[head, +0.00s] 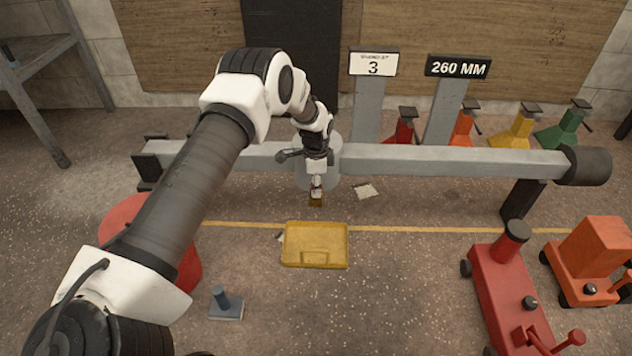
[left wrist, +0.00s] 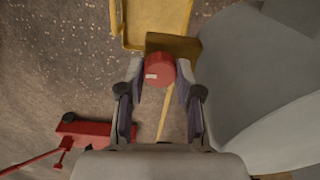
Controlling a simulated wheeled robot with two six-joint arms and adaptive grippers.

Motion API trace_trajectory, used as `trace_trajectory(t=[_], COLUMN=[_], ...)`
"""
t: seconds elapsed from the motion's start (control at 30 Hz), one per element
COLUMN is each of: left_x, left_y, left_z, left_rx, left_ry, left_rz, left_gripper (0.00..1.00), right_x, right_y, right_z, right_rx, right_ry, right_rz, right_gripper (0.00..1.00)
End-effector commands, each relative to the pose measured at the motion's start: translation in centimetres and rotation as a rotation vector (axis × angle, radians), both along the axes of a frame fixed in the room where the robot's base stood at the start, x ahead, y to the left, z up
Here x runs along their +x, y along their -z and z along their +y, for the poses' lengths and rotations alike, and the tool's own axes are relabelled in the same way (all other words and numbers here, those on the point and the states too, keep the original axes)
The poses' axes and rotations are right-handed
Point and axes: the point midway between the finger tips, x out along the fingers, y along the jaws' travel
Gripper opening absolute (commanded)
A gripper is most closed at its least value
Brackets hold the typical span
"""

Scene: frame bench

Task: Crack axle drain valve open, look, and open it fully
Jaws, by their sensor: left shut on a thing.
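The drain valve shows in the left wrist view as a red round knob (left wrist: 160,69) with a small pale mark, in front of a brass-coloured block (left wrist: 174,44). My left gripper (left wrist: 161,72) has its two fingers on either side of the knob and is shut on it. In the head view my left gripper (head: 316,186) is at the front of the axle's round grey housing (head: 331,172), and the brass block (head: 316,202) shows just below it. The knob is mostly hidden there. I cannot see any fluid coming out. My right gripper is not in view.
A yellow tray (head: 315,263) lies on the floor in front of the housing. The grey axle beam (head: 450,161) runs across. A red trolley jack (head: 505,285) and an orange one (head: 592,255) stand at the right. A red round container (head: 187,270) is partly behind my left arm.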

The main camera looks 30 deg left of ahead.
Motion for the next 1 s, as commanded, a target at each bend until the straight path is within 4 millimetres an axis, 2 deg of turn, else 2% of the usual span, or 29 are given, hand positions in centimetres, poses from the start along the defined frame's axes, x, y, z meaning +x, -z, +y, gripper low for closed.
trace_trajectory(t=[0.1, 0.4, 0.7, 1.0], left_x=[-0.1, 0.0, -0.1, 0.0], left_y=[-0.4, -0.3, -0.1, 0.0], left_z=[0.0, 0.0, 0.0, 0.0], left_rx=[0.001, 0.001, 0.000, -0.001], left_ry=[-0.069, -0.294, -0.465, -0.524], left_rz=[0.002, 0.000, 0.001, 0.001], left_gripper=[0.00, 0.00, 0.00, 0.00], right_x=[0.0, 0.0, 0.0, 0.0], right_y=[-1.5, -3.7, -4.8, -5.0], right_z=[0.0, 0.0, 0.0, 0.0], right_rx=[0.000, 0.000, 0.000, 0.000], right_ry=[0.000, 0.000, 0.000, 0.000], right_rz=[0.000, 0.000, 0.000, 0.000], right_gripper=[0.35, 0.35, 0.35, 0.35])
